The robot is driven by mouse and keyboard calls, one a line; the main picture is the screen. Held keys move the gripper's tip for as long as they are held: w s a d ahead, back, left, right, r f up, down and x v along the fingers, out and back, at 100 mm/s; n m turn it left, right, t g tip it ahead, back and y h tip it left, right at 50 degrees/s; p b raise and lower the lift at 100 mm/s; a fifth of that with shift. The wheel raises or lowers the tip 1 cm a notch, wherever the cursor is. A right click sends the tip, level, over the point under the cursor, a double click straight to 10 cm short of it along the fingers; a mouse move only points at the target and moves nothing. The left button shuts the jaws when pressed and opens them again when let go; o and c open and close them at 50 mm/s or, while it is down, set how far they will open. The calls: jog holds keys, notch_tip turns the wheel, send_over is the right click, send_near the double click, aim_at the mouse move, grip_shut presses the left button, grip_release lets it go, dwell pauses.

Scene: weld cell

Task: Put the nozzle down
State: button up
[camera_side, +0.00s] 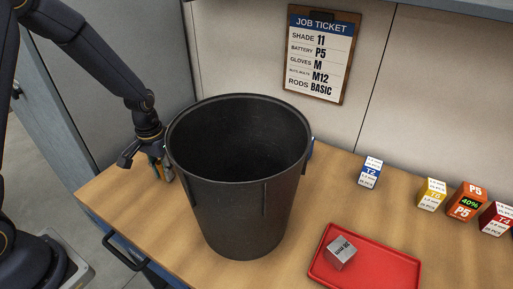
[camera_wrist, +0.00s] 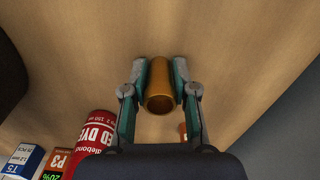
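The nozzle (camera_wrist: 160,88) is a brass-coloured hollow cylinder, seen in the wrist view with its open end towards the camera. My gripper (camera_wrist: 160,82) has a teal-padded finger against each side of it and is shut on it. In the side view my gripper (camera_side: 160,170) is low over the left part of the wooden table, just left of the black bin. The bin partly hides the fingers there, and I cannot make out the nozzle. Whether the nozzle touches the table, I cannot tell.
The tall black bin (camera_side: 236,200) stands close by my gripper. A red dye can (camera_wrist: 95,130), a P3 box (camera_wrist: 58,160) and a T5 box (camera_wrist: 24,160) are near it. A red tray (camera_side: 390,275) holds a grey cube (camera_side: 341,254). Several small boxes stand at the right.

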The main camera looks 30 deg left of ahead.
aim_at(159, 165)
jog(key=o, duration=0.3)
jog(key=shift+o, duration=0.2)
jog(key=shift+r, duration=0.15)
notch_tip(159, 165, up, 14)
jog(key=s, duration=0.1)
jog(key=s+d+r+m+t, duration=0.1)
jog(key=s+d+r+t, duration=0.1)
jog(key=s+r, duration=0.2)
jog(key=s+d+r+t, duration=0.2)
jog(key=s+r, duration=0.3)
jog(key=s, duration=0.4)
jog(key=shift+s+m+t, duration=0.4)
jog(key=shift+t, duration=0.4)
jog(key=shift+r, duration=0.1)
